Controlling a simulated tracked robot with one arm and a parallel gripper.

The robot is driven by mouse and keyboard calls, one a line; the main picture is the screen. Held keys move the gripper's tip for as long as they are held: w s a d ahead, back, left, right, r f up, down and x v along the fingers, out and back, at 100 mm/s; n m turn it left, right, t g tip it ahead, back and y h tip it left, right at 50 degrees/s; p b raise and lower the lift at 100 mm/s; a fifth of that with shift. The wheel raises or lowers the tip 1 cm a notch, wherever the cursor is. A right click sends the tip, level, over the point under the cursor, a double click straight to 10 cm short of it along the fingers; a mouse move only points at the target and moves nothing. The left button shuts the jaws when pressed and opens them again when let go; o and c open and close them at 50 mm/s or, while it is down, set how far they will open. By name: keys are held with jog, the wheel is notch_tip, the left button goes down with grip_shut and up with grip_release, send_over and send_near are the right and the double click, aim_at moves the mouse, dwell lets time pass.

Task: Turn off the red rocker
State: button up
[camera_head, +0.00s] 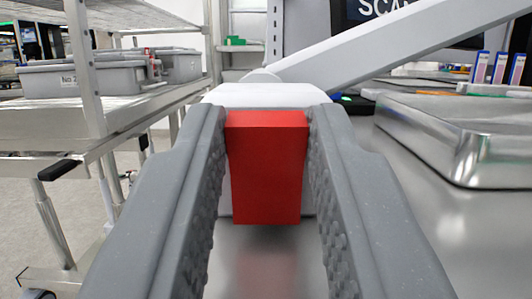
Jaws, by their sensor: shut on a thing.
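The red rocker (265,168) is a plain red block on the front of a white device (265,94), in the middle of the view. A long pale arm (385,38) of the device slants up to the right. My gripper (267,130) points straight at the device, with one grey ridged finger on each side of the rocker. The fingertips are shut against the rocker's left and right sides. The fingers hide parts of the device's sides. I cannot tell from this view which way the rocker is set.
The device stands on a grey metal bench (390,235). A shiny metal tray (450,130) lies to the right. A metal rack (90,60) with grey bins (95,76) stands at left. A screen (395,8) is at the back. The bench is bare in front of the tray.

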jog(key=o, duration=1)
jog(key=shift+s, duration=0.1)
jog(key=v, duration=1.3)
jog(key=shift+s+f, duration=0.2)
jog(key=shift+s, duration=0.15)
